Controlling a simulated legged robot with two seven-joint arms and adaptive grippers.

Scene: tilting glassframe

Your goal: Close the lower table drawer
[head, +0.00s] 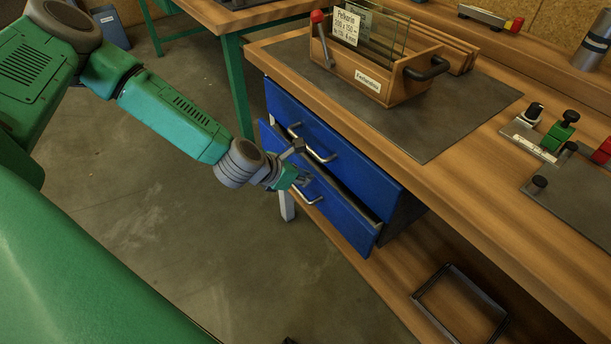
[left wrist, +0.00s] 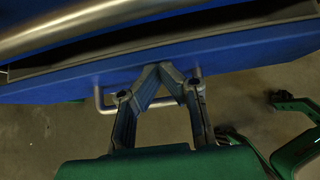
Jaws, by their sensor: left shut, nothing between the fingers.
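The lower table drawer (head: 344,218) is blue with a metal bar handle, and it stands partly open under the closed-looking upper blue drawer (head: 345,160). A dark gap shows along its top edge. My left gripper (head: 306,178) is shut and empty at the lower drawer's front, close to its handle (head: 311,197). In the left wrist view the shut fingertips (left wrist: 159,68) meet in front of the lower drawer's blue front (left wrist: 240,60), with the handle (left wrist: 104,100) behind the fingers. Whether the fingers touch the front I cannot tell. My right gripper is not in view.
The wooden table (head: 470,190) carries a wooden box with glass panes (head: 385,70) and a grey mat (head: 430,130). Clamps (head: 560,130) stand at the right. A black metal frame (head: 460,305) lies on the lower shelf. The floor left of the drawers is clear.

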